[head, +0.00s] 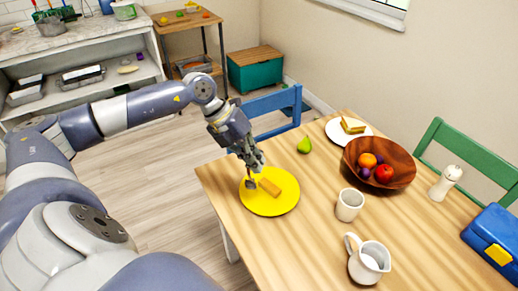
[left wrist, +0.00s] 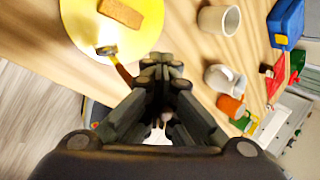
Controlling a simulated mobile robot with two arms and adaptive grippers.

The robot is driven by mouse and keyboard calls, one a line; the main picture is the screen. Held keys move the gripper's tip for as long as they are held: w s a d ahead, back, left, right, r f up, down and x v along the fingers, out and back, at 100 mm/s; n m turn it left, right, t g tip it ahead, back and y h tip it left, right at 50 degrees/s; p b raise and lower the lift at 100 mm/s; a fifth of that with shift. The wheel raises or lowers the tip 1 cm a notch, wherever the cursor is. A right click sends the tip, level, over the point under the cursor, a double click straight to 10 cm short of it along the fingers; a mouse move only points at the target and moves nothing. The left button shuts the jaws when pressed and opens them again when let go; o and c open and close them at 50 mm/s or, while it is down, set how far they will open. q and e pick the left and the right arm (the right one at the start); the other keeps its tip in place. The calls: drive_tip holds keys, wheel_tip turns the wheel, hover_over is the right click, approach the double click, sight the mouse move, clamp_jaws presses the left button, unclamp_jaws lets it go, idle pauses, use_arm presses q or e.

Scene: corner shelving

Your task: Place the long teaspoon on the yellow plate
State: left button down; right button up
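The yellow plate (head: 268,208) lies near the table's left corner with a brown, bar-shaped piece of food (head: 269,187) on it. It also shows at the top left of the left wrist view (left wrist: 80,22). My left gripper (head: 255,163) is just above the plate's far edge, pointing down. Its fingers (left wrist: 161,66) look shut on the long teaspoon (left wrist: 122,73), by its brown handle. The spoon's dark metal head (head: 252,184) hangs down over the plate, beside the food; whether it touches the plate I cannot tell. The fingers hide the handle's upper end. My right gripper is out of view.
A blue chair (head: 275,105) stands behind the gripper. The table front between plate and jug is clear.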

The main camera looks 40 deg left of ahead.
use_arm(q)
drive_tip(key=w+a+f+p, duration=0.2)
drive_tip(key=w+a+f, duration=0.2)
drive_tip(key=w, duration=0.2)
drive_tip(key=shift+w+f+p, duration=0.25)
drive_tip(key=shift+w+p, duration=0.1)
drive_tip(key=shift+p, duration=0.05)
drive_tip(key=c, duration=1.8)
unclamp_jaws()
drive_tip(key=shift+a, duration=0.1)
drive_tip(key=b+v, duration=0.2)
drive_tip(key=v, duration=1)
drive_tip(key=shift+r, duration=0.15)
